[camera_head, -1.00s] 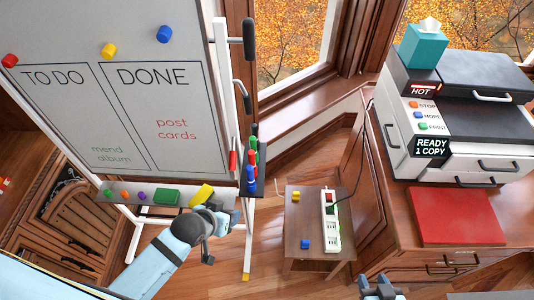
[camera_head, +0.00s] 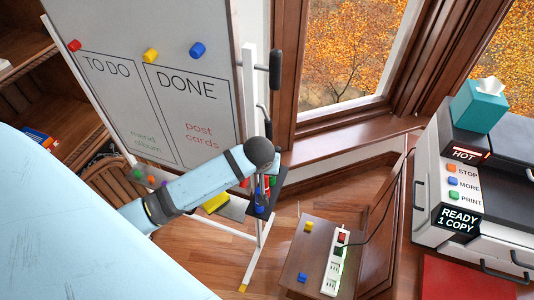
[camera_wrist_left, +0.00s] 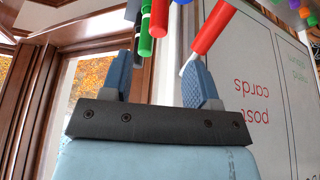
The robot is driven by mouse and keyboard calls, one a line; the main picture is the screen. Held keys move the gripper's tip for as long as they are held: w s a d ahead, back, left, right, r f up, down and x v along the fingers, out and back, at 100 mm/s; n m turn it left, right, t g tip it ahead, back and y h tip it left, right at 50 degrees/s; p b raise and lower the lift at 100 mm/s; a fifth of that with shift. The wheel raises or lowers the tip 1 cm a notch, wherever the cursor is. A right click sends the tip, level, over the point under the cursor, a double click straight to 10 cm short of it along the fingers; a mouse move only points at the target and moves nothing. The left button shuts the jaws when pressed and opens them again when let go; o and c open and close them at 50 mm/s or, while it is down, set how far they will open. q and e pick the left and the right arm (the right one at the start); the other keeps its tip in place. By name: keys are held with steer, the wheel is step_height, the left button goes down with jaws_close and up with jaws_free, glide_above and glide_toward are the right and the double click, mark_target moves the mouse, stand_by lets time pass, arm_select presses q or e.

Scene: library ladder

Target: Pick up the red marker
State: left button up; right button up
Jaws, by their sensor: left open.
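A red marker (camera_wrist_left: 213,28) with a white end slants down beside the whiteboard in the left wrist view. Its lower end is close to the right-hand finger of my left gripper (camera_wrist_left: 158,68); I cannot tell whether they touch. The gripper is open, its fingers pointing up towards the markers. A green marker (camera_wrist_left: 146,32) and another red piece (camera_wrist_left: 159,16) hang above the gap between the fingers. In the head view my left arm largely hides the markers; a blue one (camera_head: 260,209) shows at the tray's end. My right gripper is out of view.
The whiteboard (camera_head: 160,95) stands close beside the left gripper. A yellow eraser-like block (camera_head: 216,203) lies on its tray. A small table (camera_head: 315,238) with a power strip (camera_head: 336,262) stands to the right, and a printer (camera_head: 463,200) farther right.

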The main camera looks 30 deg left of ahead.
mark_target(266, 177)
arm_select(q)
steer(key=x, duration=0.4)
steer(key=shift+w+f, duration=0.1)
steer(key=shift+f, duration=0.05)
steer(key=p+x, duration=0.1)
steer(key=x, duration=0.4)
steer(key=shift+d+f, duration=0.15)
jaws_close()
